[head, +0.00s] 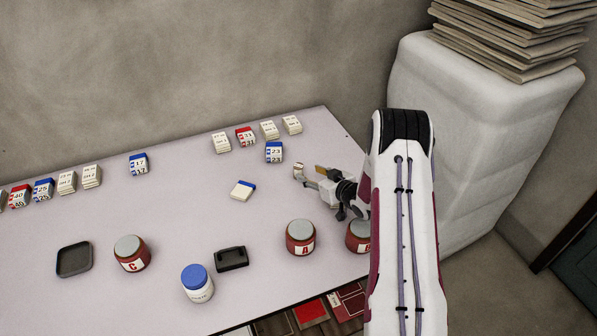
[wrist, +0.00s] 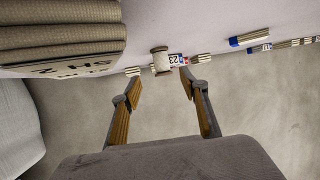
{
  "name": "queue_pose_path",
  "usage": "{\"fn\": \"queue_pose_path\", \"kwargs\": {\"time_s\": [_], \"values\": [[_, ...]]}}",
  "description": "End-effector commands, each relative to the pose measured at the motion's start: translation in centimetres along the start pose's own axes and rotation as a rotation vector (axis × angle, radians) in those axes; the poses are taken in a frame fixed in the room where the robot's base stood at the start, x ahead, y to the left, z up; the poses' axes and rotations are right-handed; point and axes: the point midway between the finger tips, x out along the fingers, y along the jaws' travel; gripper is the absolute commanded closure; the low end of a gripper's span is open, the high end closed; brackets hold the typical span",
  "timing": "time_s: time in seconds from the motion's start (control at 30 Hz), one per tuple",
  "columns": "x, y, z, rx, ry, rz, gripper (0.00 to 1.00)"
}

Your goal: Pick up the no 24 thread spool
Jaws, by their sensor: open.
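A small pale thread spool (head: 299,170) with brownish ends stands on the table just left of my gripper's tips in the head view. In the upside-down wrist view the spool (wrist: 161,61) is just beyond the fingertips, roughly centred between them and apart from both. No number 24 is readable on it. My gripper (head: 312,178) is open and empty, low over the table's right side; both its tan-padded fingers show in the wrist view (wrist: 160,88). My arm hides part of the table in the head view.
A blue-topped pack marked 23 (head: 274,152) stands behind the spool. A large ribbed tan bundle (wrist: 62,35) is close to my fingers in the wrist view. A blue-edged white pack (head: 242,191) lies left; red-brown jars (head: 300,238) stand in front.

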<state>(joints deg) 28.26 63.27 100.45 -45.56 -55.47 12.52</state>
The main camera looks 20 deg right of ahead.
Motion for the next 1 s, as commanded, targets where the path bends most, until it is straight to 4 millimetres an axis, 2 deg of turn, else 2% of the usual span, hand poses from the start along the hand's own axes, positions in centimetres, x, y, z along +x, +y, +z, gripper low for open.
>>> {"fn": "queue_pose_path", "kwargs": {"time_s": [0.4, 0.83, 1.0], "values": [[2.4, -0.1, 0.0, -0.001, 0.000, -0.001, 0.56], [2.6, -0.1, -0.1, 0.000, 0.000, 0.000, 0.56], [3.3, -0.2, -0.2, 0.000, 0.000, -0.001, 0.56]]}}
